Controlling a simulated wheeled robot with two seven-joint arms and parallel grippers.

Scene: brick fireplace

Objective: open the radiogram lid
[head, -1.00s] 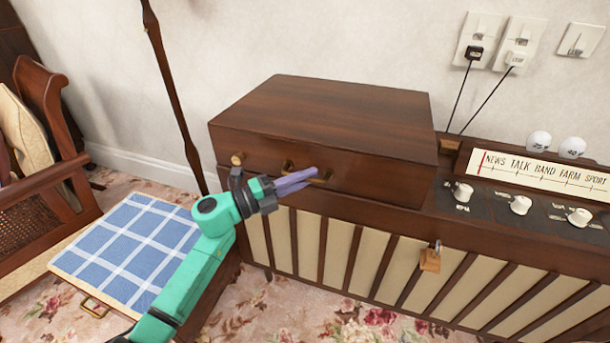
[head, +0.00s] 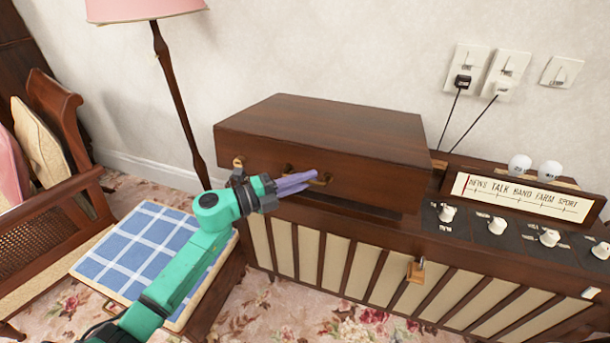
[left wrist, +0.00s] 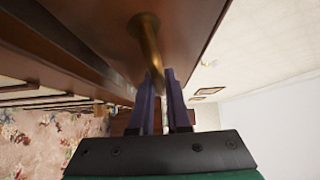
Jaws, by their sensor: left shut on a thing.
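The radiogram lid (head: 330,125) is a dark brown wooden box top on the left part of the radiogram. A dark gap shows under its front edge, so it looks slightly raised and tilted. A brass handle (head: 322,181) sits on the lid's front face. My left gripper (head: 300,183), with purple fingers, is shut on this handle at the front. In the left wrist view, the brass handle (left wrist: 149,45) runs down between my left fingertips (left wrist: 162,75). The fingers hide part of the handle in the head view. My right gripper is not in view.
The radiogram's dial (head: 520,197) and white knobs (head: 497,225) are to the right of the lid. A padlock (head: 416,270) hangs on the slatted front. A blue checked-top case (head: 135,250), a chair (head: 50,190) and a pink lamp (head: 170,60) stand left. A wall is behind.

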